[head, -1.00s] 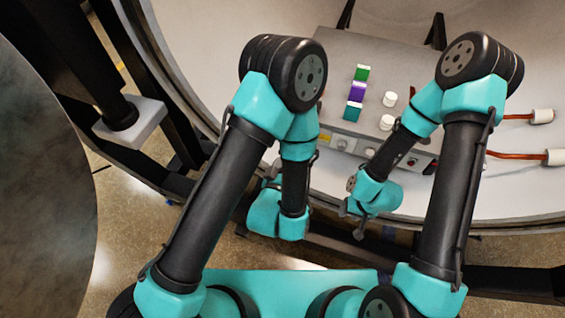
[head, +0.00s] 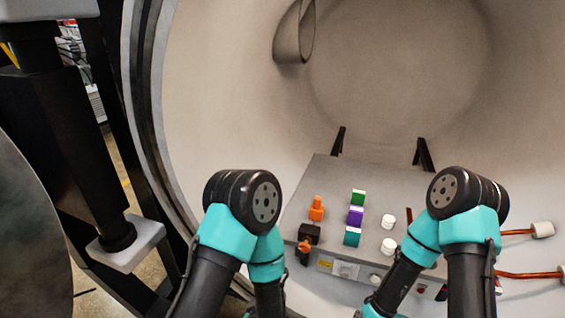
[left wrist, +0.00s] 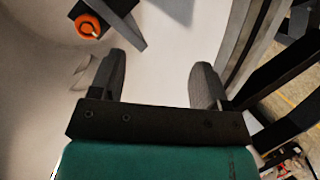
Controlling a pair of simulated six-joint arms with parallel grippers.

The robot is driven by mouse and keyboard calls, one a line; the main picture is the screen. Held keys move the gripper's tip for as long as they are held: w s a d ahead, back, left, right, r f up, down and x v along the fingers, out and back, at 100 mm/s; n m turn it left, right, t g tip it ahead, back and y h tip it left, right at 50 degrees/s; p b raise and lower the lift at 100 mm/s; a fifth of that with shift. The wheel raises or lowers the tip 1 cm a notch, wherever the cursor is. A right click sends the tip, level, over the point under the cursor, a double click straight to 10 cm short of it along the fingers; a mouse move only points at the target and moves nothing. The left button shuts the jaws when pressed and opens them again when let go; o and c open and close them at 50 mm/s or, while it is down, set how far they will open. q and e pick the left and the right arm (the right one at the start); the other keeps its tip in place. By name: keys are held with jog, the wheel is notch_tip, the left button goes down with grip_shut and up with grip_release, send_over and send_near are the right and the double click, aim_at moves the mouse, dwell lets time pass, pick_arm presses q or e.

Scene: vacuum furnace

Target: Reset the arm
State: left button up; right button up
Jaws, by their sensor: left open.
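My left gripper (left wrist: 158,82) shows in the left wrist view with its two dark fingers wide apart and nothing between them. In the head view both arms rise from the bottom edge, with their dark elbow joints in front of the chamber. The left gripper is out of that view, below the edge. The right gripper cannot be made out either. The arms stand on either side of the grey panel box (head: 330,185), partly covering its front.
An orange valve-like part (head: 316,210) stands on the box, beside green (head: 358,197), purple (head: 355,216) and teal (head: 352,237) blocks and white knobs (head: 388,221).

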pick_arm(q)
jog(key=s+a+f+m+g+y, duration=0.1)
jog(key=s+a+f+g, duration=0.1)
jog(key=a+f+g, duration=0.6)
jog(key=s+a+f+m+g, duration=0.2)
jog(key=s+a+f+g, duration=0.2)
jog(key=s+a, duration=0.4)
jog(key=a, duration=0.3)
jog(key=shift+f+g+h, duration=0.3)
jog(key=shift+f+g, duration=0.05)
jog(key=shift+g, duration=0.05)
